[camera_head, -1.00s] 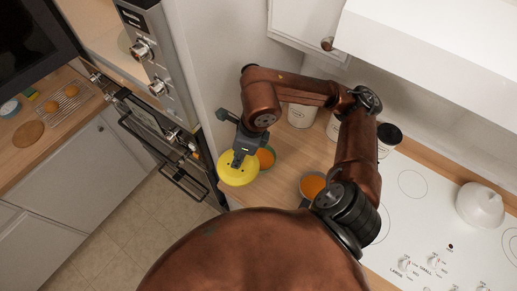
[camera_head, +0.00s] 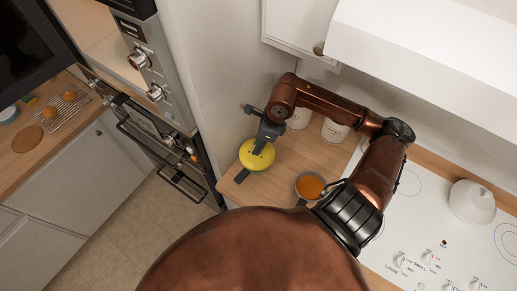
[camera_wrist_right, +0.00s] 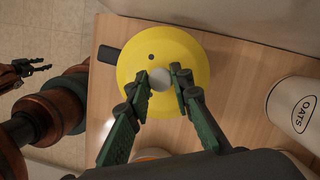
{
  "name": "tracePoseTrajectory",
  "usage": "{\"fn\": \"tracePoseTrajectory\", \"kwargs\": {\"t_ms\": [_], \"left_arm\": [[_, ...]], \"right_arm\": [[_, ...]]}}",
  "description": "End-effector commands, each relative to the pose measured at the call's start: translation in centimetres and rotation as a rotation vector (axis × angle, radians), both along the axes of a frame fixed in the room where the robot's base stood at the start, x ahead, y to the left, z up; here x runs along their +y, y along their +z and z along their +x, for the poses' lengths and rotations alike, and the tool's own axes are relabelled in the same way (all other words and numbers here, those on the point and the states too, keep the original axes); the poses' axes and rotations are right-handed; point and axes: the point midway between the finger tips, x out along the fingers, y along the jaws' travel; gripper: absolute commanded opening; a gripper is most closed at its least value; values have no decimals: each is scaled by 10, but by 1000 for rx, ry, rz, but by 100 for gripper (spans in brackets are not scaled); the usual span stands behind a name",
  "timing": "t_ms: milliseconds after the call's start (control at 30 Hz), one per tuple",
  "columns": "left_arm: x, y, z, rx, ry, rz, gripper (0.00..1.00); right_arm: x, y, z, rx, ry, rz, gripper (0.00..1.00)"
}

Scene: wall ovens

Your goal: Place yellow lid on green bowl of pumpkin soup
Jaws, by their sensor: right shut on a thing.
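The yellow lid (camera_head: 257,155) has a pale round knob (camera_wrist_right: 160,77) at its middle. My right gripper (camera_head: 258,149) is above it, shut on the knob, with a finger on each side in the right wrist view (camera_wrist_right: 163,76). The lid covers the spot where the green bowl of orange soup stood; the bowl is hidden. A dark handle (camera_wrist_right: 108,54) sticks out from under the lid. I cannot tell whether the lid touches the bowl's rim. My left gripper (camera_wrist_right: 27,67) shows small at the left of the right wrist view.
A grey pan of orange soup (camera_head: 310,186) stands right of the lid on the wooden counter (camera_head: 283,172). An oats canister (camera_wrist_right: 295,112) and another (camera_head: 334,130) stand behind. The white stovetop (camera_head: 440,225) is at the right; wall ovens (camera_head: 150,75) are at the left.

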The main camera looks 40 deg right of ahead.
Motion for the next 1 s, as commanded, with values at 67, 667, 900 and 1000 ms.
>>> {"fn": "tracePoseTrajectory", "kwargs": {"t_ms": [67, 667, 900, 1000], "left_arm": [[0, 6, -3, 5, 1, 1, 40], [1, 5, -4, 5, 1, 1, 40], [0, 0, -3, 4, 0, 1, 40], [0, 1, -2, 3, 0, 0, 40]], "right_arm": [[-2, -11, -1, 6, -2, 5, 0], [-2, -38, 0, 2, 0, -1, 0], [-2, -43, 0, 2, -1, 0, 21], [-2, -42, 0, 2, -1, 0, 28]]}}
